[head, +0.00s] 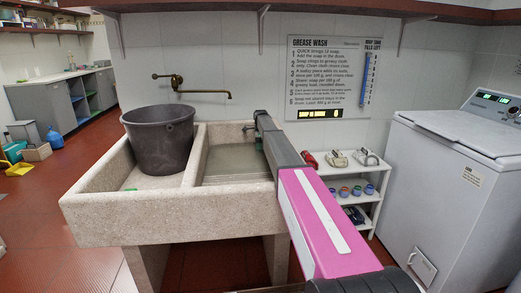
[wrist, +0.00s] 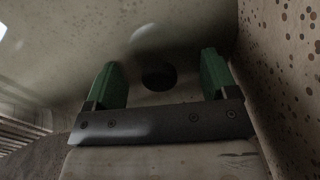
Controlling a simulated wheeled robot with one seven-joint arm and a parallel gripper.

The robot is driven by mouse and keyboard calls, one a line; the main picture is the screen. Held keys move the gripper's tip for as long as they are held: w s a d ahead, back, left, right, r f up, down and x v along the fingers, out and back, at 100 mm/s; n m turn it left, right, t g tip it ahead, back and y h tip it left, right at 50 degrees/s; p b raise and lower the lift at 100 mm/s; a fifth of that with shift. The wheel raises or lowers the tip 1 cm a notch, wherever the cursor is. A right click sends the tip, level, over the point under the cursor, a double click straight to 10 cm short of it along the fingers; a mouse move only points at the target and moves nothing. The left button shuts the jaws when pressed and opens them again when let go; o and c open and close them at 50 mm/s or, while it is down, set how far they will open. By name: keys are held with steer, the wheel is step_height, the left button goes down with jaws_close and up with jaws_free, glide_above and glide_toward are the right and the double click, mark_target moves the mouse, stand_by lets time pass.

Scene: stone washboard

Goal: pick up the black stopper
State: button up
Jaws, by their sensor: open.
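The black stopper (wrist: 158,75) shows in the wrist view as a small dark round shape on the pale basin surface. My gripper (wrist: 159,64) has two green fingers spread wide, one on each side of the stopper in the picture. Nothing is held between them. I cannot tell how far the fingertips are from the stopper in depth. In the head view my arm reaches over the right basin of the stone sink (head: 165,225), and I cannot make out the stopper there.
A speckled stone wall (wrist: 285,70) rises close on the right in the wrist view; ribbed stone (wrist: 18,130) lies at the left. In the head view a dark bucket (head: 160,140) fills the left basin, a brass tap (head: 205,93) hangs above, and a white shelf (head: 352,180) stands at right.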

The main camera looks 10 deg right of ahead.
steer(key=shift+f, duration=0.4)
steer(key=c, duration=1)
steer(key=shift+r, duration=0.15)
